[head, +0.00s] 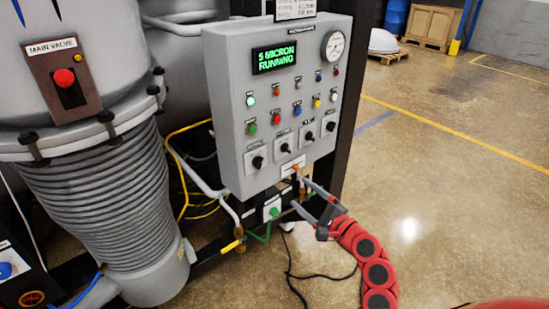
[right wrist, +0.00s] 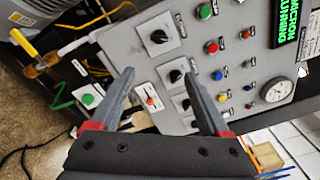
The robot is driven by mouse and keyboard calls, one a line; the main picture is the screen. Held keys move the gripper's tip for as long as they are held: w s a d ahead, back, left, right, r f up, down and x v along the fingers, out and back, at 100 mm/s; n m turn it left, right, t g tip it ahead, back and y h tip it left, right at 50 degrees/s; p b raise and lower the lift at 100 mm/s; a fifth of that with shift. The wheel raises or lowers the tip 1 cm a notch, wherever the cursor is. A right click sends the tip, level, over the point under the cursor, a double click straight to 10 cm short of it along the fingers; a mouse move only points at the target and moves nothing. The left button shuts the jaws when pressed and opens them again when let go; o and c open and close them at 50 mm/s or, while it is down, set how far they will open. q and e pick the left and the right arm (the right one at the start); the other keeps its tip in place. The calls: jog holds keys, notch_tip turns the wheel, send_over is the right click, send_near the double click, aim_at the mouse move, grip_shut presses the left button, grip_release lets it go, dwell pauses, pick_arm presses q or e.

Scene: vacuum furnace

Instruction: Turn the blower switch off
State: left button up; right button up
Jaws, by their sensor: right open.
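The grey control panel (head: 240,110) carries a row of black rotary switches along its lower part, one of them at the left end (head: 258,162). Their labels are too small to read, so I cannot tell which is the blower switch. An orange-red switch (head: 295,168) sits below the row on a white plate. My right gripper (head: 300,193) is open and empty, low in front of the panel's bottom edge. In the right wrist view, its fingers (right wrist: 160,73) spread before the panel, with the orange switch (right wrist: 151,101) and a black rotary switch (right wrist: 175,75) showing between them. My left gripper is not in view.
The panel display (head: 274,57) reads "5 MICRON RUNNING". A green button box (head: 272,209) and a yellow-handled valve (head: 231,245) sit under the panel. The ribbed grey vessel (head: 95,190) stands left. Open floor (head: 450,190) lies to the right.

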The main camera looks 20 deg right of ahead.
jog(key=y+p, duration=0.1)
jog(key=p, duration=0.3)
send_near(261, 165)
jog(key=x, duration=0.8)
jog(key=shift+r, duration=0.2)
jog(key=shift+w+a+f, duration=0.1)
jog(key=shift+w, duration=0.4)
grip_shut()
